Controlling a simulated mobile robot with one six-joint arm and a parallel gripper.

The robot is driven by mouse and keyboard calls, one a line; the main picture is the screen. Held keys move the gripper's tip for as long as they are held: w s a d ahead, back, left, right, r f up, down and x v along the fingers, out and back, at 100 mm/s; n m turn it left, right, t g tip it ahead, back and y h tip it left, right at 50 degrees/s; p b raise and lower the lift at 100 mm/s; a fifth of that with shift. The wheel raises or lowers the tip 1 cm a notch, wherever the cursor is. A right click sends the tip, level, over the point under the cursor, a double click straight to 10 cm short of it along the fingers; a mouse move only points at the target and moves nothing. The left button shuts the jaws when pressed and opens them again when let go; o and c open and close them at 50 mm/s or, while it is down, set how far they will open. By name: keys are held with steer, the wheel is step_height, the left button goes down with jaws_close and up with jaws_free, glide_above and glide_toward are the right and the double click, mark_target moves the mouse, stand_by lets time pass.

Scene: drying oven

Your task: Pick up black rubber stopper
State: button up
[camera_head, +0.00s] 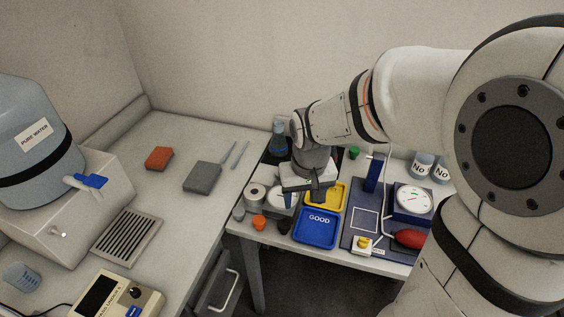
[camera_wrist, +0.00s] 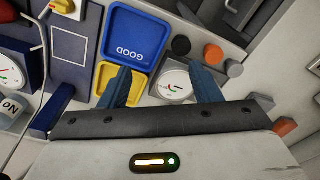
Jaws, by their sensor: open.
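The black rubber stopper (camera_head: 284,227) stands on the small table just left of the blue tray marked GOOD (camera_head: 317,243). In the wrist view, the black stopper (camera_wrist: 181,45) shows whole, beyond my fingertips and between the blue tray (camera_wrist: 137,37) and an orange stopper (camera_wrist: 213,54). My gripper (camera_head: 299,201) is above the table, behind the black stopper. In the wrist view, my gripper (camera_wrist: 161,70) has its two blue fingers spread wide, with nothing held between them.
A round dial scale (camera_wrist: 174,82) sits below the fingers. A grey stopper (camera_wrist: 234,70) stands beside the orange one. A yellow tray (camera_head: 336,191) lies behind the blue tray. A blue panel with a gauge (camera_head: 413,200) and red bulb (camera_head: 408,239) is to the right.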

glide_above(284, 224)
steer(key=shift+n+g, duration=0.4)
step_height(284, 224, down, 4)
steer(key=shift+d+f, duration=0.1)
steer(key=shift+f, duration=0.05)
steer(key=shift+w+a+f, duration=0.1)
steer(key=shift+a+f, duration=0.1)
steer(key=shift+f, duration=0.15)
steer(key=shift+d+f+p, duration=0.1)
steer(key=shift+f+p, duration=0.75)
steer(key=shift+f, duration=3.05)
steer(key=shift+c, duration=0.5)
steer(key=c, duration=1)
steer(key=shift+o, duration=0.2)
steer(key=shift+r, duration=0.1)
